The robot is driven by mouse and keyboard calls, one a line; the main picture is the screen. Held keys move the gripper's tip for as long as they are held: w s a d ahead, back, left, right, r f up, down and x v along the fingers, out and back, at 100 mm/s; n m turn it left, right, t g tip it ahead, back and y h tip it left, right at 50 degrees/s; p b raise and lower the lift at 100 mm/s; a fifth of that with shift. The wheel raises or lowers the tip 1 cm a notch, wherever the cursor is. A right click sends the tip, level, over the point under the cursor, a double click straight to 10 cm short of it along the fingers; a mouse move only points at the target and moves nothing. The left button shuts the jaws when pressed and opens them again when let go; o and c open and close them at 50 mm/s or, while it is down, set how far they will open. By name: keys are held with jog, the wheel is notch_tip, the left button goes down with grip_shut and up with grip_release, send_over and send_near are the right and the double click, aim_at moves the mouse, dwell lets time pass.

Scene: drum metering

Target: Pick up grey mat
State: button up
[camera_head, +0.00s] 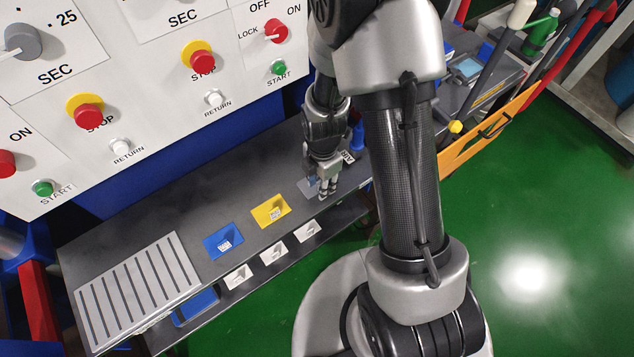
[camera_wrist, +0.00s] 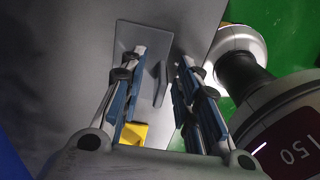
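The grey mat (camera_head: 306,187) lies on the dark grey bench, at the right end of a row with the yellow and blue mats. In the wrist view the grey mat (camera_wrist: 126,38) is a flat grey square, partly covered by my left finger. A darker grey upright piece (camera_wrist: 160,85) shows between my fingers; I cannot tell whether it is part of the mat. My gripper (camera_head: 326,194) points down over the mat and hides part of it. In the wrist view my gripper (camera_wrist: 164,56) is open, its fingers apart on either side of that piece.
The yellow mat (camera_head: 270,211) and blue mat (camera_head: 223,241) lie to the left. A slatted grey tray (camera_head: 140,290) is at the bench's left end. White label holders (camera_head: 273,252) line the front edge. A control panel (camera_head: 150,90) rises behind the bench.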

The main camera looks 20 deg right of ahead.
grip_shut()
dwell(0.5)
